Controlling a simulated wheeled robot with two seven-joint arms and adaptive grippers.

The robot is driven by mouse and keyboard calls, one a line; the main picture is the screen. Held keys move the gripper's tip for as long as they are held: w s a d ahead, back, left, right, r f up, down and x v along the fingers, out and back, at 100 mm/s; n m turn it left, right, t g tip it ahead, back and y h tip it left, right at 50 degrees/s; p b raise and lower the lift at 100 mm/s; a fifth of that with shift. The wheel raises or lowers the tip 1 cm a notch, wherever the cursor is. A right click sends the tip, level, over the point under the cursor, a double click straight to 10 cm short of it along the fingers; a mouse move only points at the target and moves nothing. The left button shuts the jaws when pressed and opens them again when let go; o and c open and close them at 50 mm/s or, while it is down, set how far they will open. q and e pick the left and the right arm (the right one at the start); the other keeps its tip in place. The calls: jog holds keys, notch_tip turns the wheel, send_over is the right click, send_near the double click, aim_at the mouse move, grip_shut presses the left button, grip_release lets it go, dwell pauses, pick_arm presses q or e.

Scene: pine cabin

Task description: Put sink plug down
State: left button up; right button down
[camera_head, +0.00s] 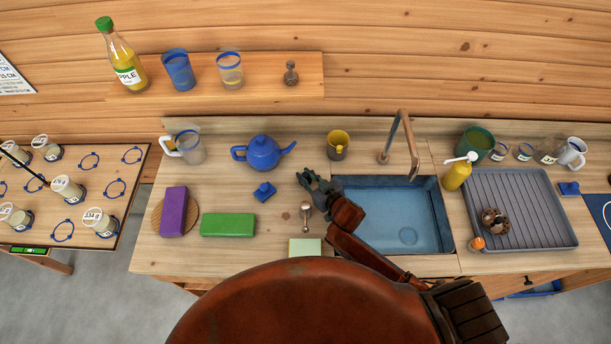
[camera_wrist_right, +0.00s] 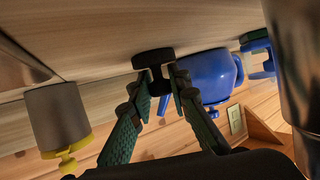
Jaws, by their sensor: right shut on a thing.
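The sink plug (camera_wrist_right: 153,60) is a small black piece with a wide flat end and a narrower neck in the right wrist view. My right gripper (camera_wrist_right: 163,95) is shut on its neck. The plug's flat end is at the wooden counter surface and looks to touch it. In the head view my right gripper (camera_head: 310,181) is over the counter just left of the blue sink (camera_head: 372,198); the plug cannot be made out there. The basin looks empty, with a round drain mark near its front. My left gripper is not in view.
A metal utensil (camera_head: 306,214) and green block (camera_head: 228,225) lie in front. The tap (camera_head: 398,145) rises behind the sink; a grey drying tray (camera_head: 520,205) stands right.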

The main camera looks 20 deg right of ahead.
jog(key=c, duration=1.8)
grip_release()
jog(key=shift+c, duration=0.2)
jog(key=v, duration=1.2)
jog(key=shift+r, duration=0.1)
jog(key=shift+p, duration=0.3)
